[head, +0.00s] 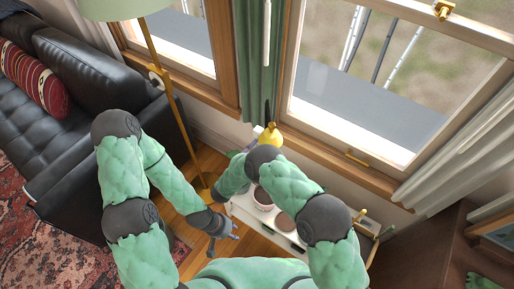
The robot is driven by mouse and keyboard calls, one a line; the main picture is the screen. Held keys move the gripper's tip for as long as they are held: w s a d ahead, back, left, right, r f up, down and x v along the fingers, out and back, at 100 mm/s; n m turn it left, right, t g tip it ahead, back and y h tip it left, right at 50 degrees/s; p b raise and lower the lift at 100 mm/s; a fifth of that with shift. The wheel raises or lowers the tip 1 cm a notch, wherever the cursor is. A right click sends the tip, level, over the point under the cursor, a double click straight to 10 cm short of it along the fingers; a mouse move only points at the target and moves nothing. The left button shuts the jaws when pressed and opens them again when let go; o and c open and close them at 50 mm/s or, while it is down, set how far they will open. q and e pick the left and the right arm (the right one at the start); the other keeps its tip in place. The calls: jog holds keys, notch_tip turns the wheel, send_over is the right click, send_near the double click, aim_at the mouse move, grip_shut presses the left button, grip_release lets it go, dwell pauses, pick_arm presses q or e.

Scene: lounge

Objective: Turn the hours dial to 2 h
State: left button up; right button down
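I cannot make out the hours dial or its markings in the head view; it may be hidden behind my arms or too small. My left gripper (224,244) is beside the left front edge of a white table (240,213). Its dark fingers look spread apart, with nothing seen between them. My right arm bends over the table, and its dark wrist end (214,195) is at the table's left side. The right gripper's fingers are not clear there, so I cannot tell their state.
A brass lamp pole (178,108) and black sofa (75,100) are left. Wooden floor (198,242) shows between rug and table.

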jog(key=n, duration=0.5)
jog(key=shift+a+p, duration=0.1)
jog(key=shift+p, duration=0.25)
jog(key=shift+n, duration=0.3)
jog(key=c, duration=0.9)
grip_release()
jog(key=shift+r, duration=0.1)
notch_tip(320, 180, up, 10)
jog(key=shift+f, duration=0.2)
